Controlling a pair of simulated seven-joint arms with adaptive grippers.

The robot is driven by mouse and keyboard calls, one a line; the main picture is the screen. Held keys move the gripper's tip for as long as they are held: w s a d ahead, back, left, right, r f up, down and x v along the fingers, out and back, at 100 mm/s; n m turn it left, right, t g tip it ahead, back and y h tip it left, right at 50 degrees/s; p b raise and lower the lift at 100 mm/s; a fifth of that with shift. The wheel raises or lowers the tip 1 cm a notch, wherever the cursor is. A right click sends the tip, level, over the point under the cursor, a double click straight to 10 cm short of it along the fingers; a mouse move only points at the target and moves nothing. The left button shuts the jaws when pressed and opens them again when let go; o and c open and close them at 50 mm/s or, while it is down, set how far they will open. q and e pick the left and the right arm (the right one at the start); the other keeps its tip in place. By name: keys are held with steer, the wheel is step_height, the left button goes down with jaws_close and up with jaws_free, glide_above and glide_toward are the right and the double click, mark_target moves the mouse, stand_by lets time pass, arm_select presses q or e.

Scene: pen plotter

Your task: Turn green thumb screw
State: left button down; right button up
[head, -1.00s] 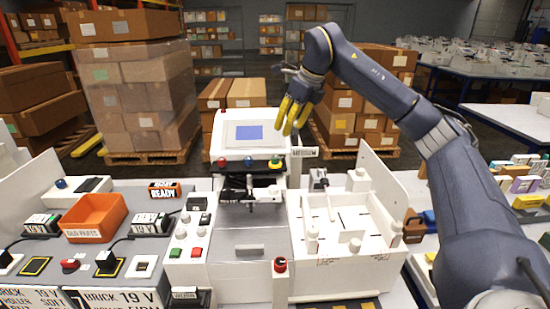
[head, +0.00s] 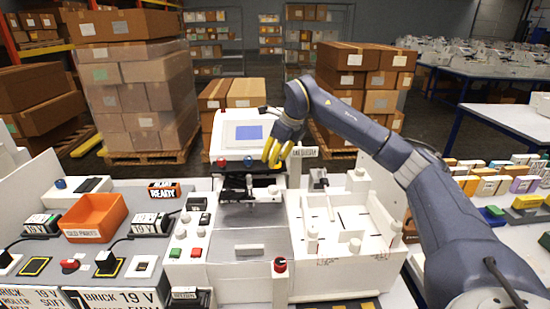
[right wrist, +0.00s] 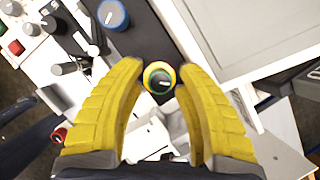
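The green thumb screw (right wrist: 159,79) shows in the right wrist view as a round knob with a yellow ring, a green ring and a grey centre. It sits on the dark front strip of the white plotter's panel. My right gripper (right wrist: 161,70) is open, its yellow fingertips on either side of the screw with little room; I cannot tell whether they touch it. In the head view my right gripper (head: 272,158) is at the right end of the plotter's panel (head: 243,133), and its fingers hide the screw. My left gripper is not in view.
A blue knob (head: 248,161) and a red knob (head: 221,162) sit left of the screw. A white compartment tray (head: 345,225) and an orange bin (head: 95,217) flank the plotter.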

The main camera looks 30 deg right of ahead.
steer(key=shift+c, duration=0.3)
jaws_close()
stand_by(0.3)
